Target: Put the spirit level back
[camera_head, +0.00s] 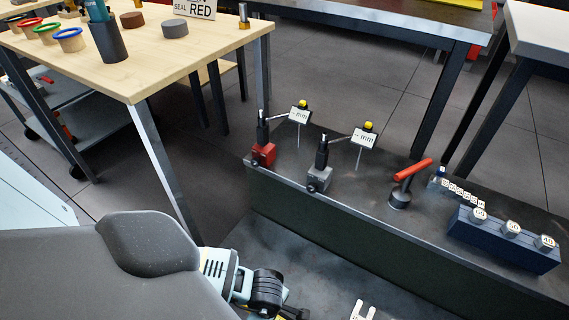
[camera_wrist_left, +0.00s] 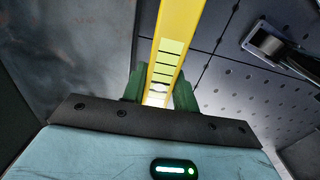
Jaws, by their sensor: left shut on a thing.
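The yellow spirit level (camera_wrist_left: 182,25) shows in the left wrist view, running from between the fingers up past the top edge. My left gripper (camera_wrist_left: 159,88) is shut on it, with a green finger on each side. Pale yellow panels with dark lines mark its near part, and its far end is out of frame. In the head view my left arm comes in at the lower left. Its fingers and the level cannot be made out there. My right gripper is in neither view.
A low dark bench carries a red-based gauge stand (camera_head: 263,153), a grey-based one (camera_head: 320,178), a red-handled tool (camera_head: 411,171) and a blue block with round weights (camera_head: 500,240). A wooden table (camera_head: 150,60) stands at upper left. A perforated dark surface (camera_wrist_left: 228,85) shows in the wrist view.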

